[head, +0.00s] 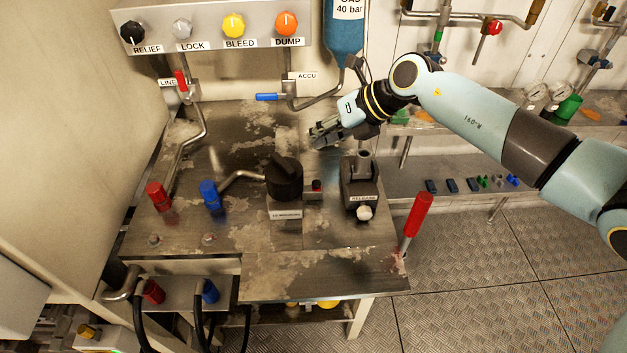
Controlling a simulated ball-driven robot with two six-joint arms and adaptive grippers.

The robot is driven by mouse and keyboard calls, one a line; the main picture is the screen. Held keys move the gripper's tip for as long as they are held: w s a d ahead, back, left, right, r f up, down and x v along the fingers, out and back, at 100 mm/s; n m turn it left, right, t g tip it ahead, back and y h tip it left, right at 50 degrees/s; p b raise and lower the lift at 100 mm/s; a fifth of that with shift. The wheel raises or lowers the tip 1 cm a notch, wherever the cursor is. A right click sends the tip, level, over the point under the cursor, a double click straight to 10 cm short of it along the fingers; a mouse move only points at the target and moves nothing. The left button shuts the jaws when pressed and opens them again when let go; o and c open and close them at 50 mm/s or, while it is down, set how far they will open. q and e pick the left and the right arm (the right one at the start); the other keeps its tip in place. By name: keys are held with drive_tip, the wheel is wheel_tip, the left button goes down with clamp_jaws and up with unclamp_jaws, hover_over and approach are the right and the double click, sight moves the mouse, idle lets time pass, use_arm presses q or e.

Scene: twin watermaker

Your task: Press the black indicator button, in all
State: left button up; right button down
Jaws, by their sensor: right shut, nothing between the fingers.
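A black round device with a raised bar on top (284,180) stands on the worn metal bench. A small white label (286,214) is below it, too blurred to read surely. Just right of it is a small block with a dark red-topped button (317,185). I cannot tell for sure which part is the black indicator button. My right gripper (316,138) is shut and empty. It hangs above the back of the bench, up and right of the black device and apart from it. My left gripper is not in view.
A black release unit (361,190) with a pale knob and a red lever (416,217) stand to the right. Red (158,195) and blue (210,195) fittings are left. Above is a panel (211,20) with several knobs. The bench front (310,275) is clear.

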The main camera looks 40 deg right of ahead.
drive_tip(key=b, duration=0.7)
hover_over(316, 184)
drive_tip(key=d, duration=0.1)
drive_tip(key=f, duration=0.8)
drive_tip(key=shift+w, duration=0.4)
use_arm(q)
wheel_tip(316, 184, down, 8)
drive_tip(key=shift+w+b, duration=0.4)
use_arm(e)
drive_tip(key=shift+f, duration=0.4)
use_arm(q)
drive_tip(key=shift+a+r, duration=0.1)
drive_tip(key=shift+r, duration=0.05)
use_arm(e)
drive_tip(key=shift+f, duration=0.15)
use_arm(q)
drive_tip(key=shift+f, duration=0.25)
use_arm(e)
drive_tip(key=shift+f, duration=0.3)
